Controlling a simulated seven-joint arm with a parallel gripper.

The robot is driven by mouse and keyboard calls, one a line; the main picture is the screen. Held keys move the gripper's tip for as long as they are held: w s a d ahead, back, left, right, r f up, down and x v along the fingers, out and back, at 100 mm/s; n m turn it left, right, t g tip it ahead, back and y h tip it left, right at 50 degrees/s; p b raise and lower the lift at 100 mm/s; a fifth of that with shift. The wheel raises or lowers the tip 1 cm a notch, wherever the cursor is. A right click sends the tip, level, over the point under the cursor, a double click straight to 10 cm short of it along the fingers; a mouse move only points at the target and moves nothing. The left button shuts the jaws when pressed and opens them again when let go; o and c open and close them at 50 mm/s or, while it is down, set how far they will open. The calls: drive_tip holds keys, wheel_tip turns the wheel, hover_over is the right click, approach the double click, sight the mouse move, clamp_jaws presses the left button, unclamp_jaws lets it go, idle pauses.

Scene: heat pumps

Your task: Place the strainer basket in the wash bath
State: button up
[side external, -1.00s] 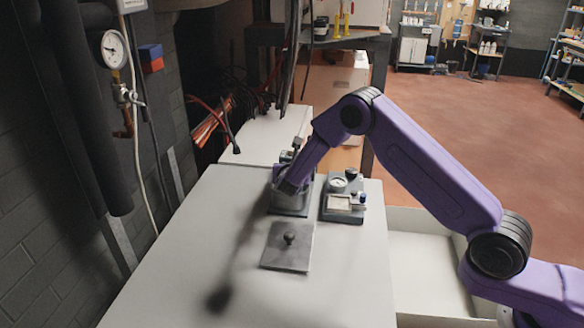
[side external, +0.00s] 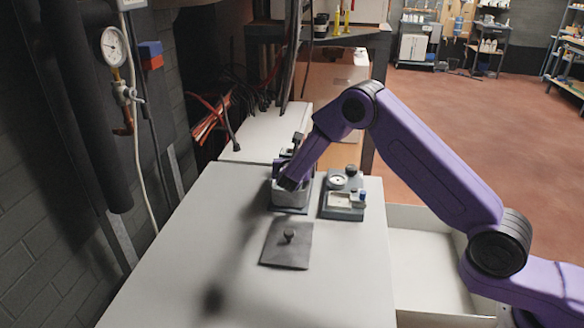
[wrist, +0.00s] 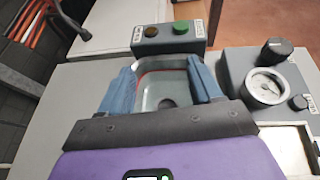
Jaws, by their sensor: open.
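The wash bath (side external: 290,199) is a grey open-topped box near the far end of the table. In the wrist view its hollow, grey inside (wrist: 152,88) shows a reddish line along the rim and a dark round spot on the floor. My gripper (wrist: 163,68) is open, its two blue fingers apart on the left and right of the bath opening. In the side view my gripper (side external: 288,183) is low over the bath and hides part of it. I cannot make out the strainer basket as a separate thing in either view.
A flat dark plate with a knob (side external: 287,250) lies nearer on the table. A grey unit with a gauge (side external: 342,200) stands just right of the bath. A block with a dark and a green button (wrist: 170,36) is behind the bath.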

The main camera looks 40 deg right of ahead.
drive_tip(key=v, duration=1.1)
drive_tip(key=shift+s+r, duration=0.1)
drive_tip(key=shift+r, duration=0.05)
drive_tip(key=s+d+r+m+g+y, duration=0.2)
drive_tip(key=s+m, duration=0.3)
drive_tip(key=s, duration=0.9)
drive_tip(key=s+d+r+m+g+y, duration=0.2)
drive_tip(key=s+m+g+y, duration=0.2)
drive_tip(key=s, duration=0.9)
drive_tip(key=s+d+r+m+g+y, duration=0.2)
drive_tip(key=s+m+g, duration=0.2)
drive_tip(key=s, duration=1)
drive_tip(key=m, duration=0.2)
drive_tip(key=shift+s+d+m+g+y, duration=0.25)
drive_tip(key=shift+s+m+g+y, duration=0.05)
drive_tip(key=shift+s+m+y, duration=0.1)
drive_tip(key=shift+w, duration=0.1)
